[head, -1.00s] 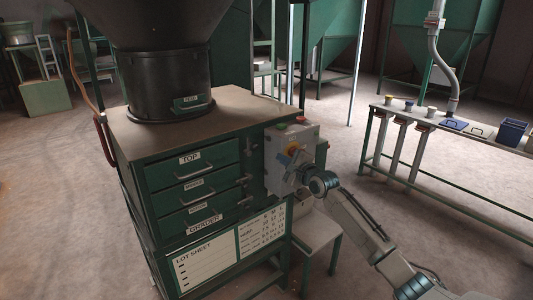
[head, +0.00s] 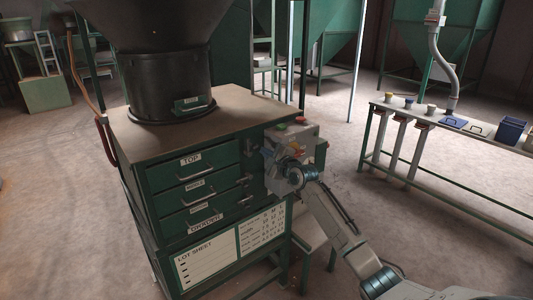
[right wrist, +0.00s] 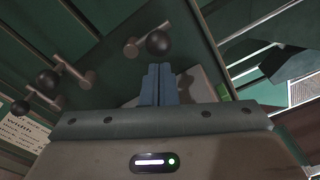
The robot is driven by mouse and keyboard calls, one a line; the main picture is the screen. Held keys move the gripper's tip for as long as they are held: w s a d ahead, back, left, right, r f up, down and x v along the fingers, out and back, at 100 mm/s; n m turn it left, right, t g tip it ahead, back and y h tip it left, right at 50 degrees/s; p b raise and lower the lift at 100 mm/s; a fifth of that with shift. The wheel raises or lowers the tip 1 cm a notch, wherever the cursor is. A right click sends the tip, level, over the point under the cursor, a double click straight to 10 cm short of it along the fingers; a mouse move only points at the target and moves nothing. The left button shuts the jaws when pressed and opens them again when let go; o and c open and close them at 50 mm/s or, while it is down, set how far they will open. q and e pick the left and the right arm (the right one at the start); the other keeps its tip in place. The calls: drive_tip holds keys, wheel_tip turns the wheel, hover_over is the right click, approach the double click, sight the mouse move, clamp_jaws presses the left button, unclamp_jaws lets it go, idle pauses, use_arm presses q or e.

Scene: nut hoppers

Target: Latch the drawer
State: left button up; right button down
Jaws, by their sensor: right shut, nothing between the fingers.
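The green grader cabinet (head: 160,158) has three drawers, which look pushed in: a top drawer (head: 190,172), a middle drawer (head: 197,188) and a bottom one (head: 200,211). Latches with black ball knobs sit at their right ends: the top latch (head: 248,148), the middle latch (head: 247,181) and the bottom latch (head: 245,200). In the right wrist view the top latch's knob (right wrist: 157,42) is just beyond my shut, empty right gripper (right wrist: 158,68); contact cannot be told. The middle (right wrist: 48,80) and bottom knobs (right wrist: 20,106) are further left. My right gripper (head: 270,155) is right of the top latch.
A grey control box (head: 310,140) with red and green buttons is on the cabinet's right, partly hidden by my right gripper. A black hopper (head: 168,75) stands on top. A lot sheet (head: 208,263) is below the drawers. A long bench (head: 470,138) stands at right.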

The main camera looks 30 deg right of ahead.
drive_tip(key=shift+a+r+n, duration=0.2)
drive_tip(key=shift+a+n, duration=0.1)
drive_tip(key=shift+n, duration=0.7)
drive_tip(key=a+n+b, duration=0.1)
drive_tip(key=n+b, duration=0.1)
drive_tip(key=n, duration=0.3)
drive_tip(key=a+f+n+b, duration=0.1)
drive_tip(key=a+n+b, duration=0.1)
drive_tip(key=n, duration=0.3)
drive_tip(key=a+n+t+b, duration=0.1)
drive_tip(key=n+b, duration=0.1)
drive_tip(key=n, duration=0.3)
drive_tip(key=shift+s+a+f+b, duration=0.25)
drive_tip(key=shift+a+f+b, duration=0.05)
drive_tip(key=shift+a+b, duration=0.1)
idle(0.5)
